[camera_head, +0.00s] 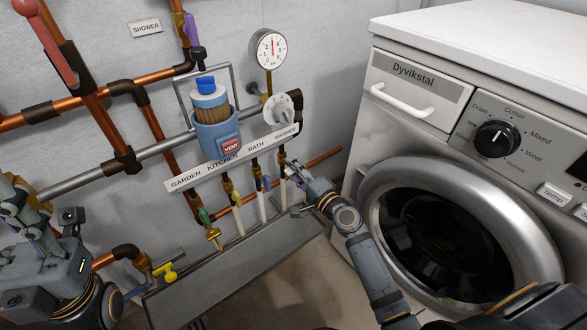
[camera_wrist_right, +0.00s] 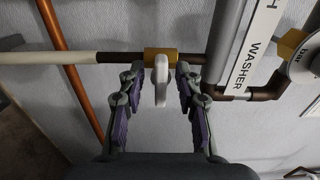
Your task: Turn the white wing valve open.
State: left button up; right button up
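The white wing valve (camera_wrist_right: 161,80) sits on a brass body on the WASHER pipe. In the right wrist view its wing points down the picture, across the pipe. My right gripper (camera_wrist_right: 160,72) is open, with one finger on each side of the wing and a visible gap on both sides. In the head view my right gripper (camera_head: 303,180) is at the WASHER pipe, and the valve is small and hard to make out there. My left gripper (camera_head: 22,205) is at the left edge, partly cut off, and its opening is unclear.
Other pipes carry green (camera_head: 204,215) and blue (camera_head: 267,183) handles left of the WASHER pipe. A yellow tap (camera_head: 165,271) is at lower left. A grey trough (camera_head: 235,265) lies below the pipes. The washing machine (camera_head: 365,150) stands close on the right.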

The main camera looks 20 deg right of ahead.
grip_shut()
